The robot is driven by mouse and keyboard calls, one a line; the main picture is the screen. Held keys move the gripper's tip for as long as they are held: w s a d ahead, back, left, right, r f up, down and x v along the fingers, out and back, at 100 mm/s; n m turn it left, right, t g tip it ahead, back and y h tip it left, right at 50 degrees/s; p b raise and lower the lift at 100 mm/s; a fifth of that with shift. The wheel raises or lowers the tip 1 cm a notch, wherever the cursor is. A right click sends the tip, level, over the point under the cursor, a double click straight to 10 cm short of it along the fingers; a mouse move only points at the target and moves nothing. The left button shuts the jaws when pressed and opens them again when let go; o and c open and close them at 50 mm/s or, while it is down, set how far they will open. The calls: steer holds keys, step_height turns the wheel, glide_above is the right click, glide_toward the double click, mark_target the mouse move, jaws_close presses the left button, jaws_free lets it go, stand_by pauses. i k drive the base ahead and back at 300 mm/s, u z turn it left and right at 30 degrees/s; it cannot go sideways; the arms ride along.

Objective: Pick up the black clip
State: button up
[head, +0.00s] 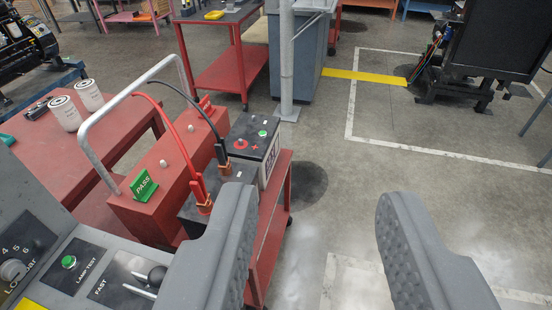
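The black clip (221,153) is at the end of a black cable, left of centre. Its copper-coloured jaws sit on top of a dark battery-like box (187,207), and I cannot tell how firmly they grip. A red clip (199,190) on a red cable sits nearer on the same box. My gripper (312,197) is open and empty, its two grey padded fingers wide apart in the foreground. The black clip lies beyond and slightly left of the left fingertip, which hides part of the box.
A second battery (256,140) stands behind the clips on a red cart (272,220). A red tester (165,165) with a metal handle (122,104) and green PASS sign (144,185) is left. A control panel (75,262) fills the lower left. A grey post (287,60) rises behind. Floor at right is open.

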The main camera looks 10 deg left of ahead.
mark_target(224, 167)
steer(key=z, duration=1)
steer(key=i, duration=2.65)
steer(key=u, duration=3.05)
steer(key=k, duration=0.55)
steer(key=z, duration=0.1)
